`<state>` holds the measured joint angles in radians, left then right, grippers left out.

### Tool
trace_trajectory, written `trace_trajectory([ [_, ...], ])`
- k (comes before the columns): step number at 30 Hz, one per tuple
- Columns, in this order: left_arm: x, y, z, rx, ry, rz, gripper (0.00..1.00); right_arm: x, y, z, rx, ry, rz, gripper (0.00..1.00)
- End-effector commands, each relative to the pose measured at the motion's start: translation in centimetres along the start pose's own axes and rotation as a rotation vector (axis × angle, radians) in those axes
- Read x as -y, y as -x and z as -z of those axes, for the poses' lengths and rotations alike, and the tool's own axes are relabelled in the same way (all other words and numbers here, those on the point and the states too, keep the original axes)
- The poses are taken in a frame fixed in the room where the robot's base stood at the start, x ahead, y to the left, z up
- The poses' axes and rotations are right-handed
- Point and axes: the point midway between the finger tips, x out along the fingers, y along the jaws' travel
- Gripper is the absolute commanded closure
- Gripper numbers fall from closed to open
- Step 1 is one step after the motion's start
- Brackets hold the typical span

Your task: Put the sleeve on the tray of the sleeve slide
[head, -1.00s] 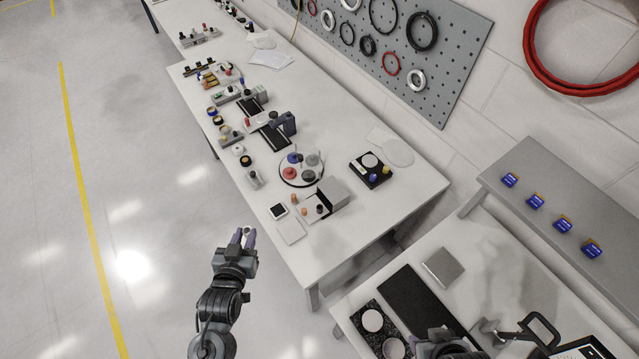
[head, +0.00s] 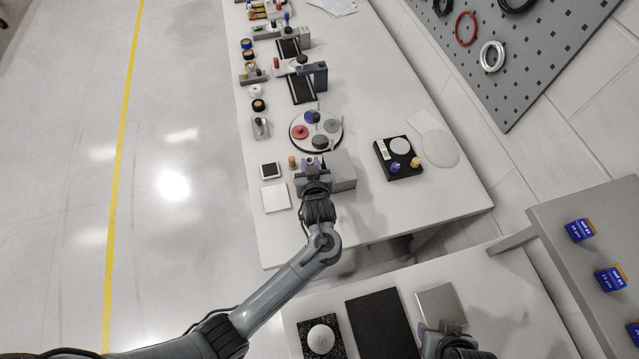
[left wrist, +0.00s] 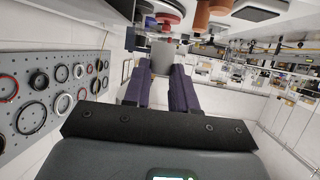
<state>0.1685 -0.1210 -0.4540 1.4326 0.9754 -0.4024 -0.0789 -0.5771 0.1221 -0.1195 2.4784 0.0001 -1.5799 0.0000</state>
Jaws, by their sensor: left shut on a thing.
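My left gripper (head: 313,164) is over the station with the grey block (head: 340,170) on the long white table. In the left wrist view its two purple fingers (left wrist: 160,88) are shut on a small pale grey piece (left wrist: 162,58), which I take to be the sleeve. The gripper hides much of the station, so I cannot tell which part is the slide's tray or whether the piece touches anything. An orange peg (head: 292,161) stands just left of the gripper. My right gripper (head: 445,335) is at the bottom edge, its jaws unclear.
A round plate with coloured knobs (head: 301,131) lies just behind the gripper. A white plate (head: 276,198) and a small framed square (head: 270,170) lie left. The front right of the table is clear.

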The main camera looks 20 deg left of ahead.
Motion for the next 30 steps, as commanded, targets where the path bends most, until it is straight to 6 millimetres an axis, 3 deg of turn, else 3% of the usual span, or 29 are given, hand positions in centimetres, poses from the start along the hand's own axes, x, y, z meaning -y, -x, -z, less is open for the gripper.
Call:
trace_trajectory([
  [5, -1.0, -1.0, 0.7, 0.002, -0.002, -0.001, 1.0, 0.4, -1.5, -0.8, 0.007, -0.003, 0.008, 0.57],
  [24, -1.1, -3.7, -5.1, 0.002, -0.003, -0.001, 1.0, 0.1, -2.2, -0.8, 0.001, 0.002, 0.0, 0.57],
  [30, -1.1, -3.9, -5.7, 0.003, -0.001, -0.002, 1.0, 0.0, -2.3, -0.9, 0.002, 0.005, -0.003, 0.57],
])
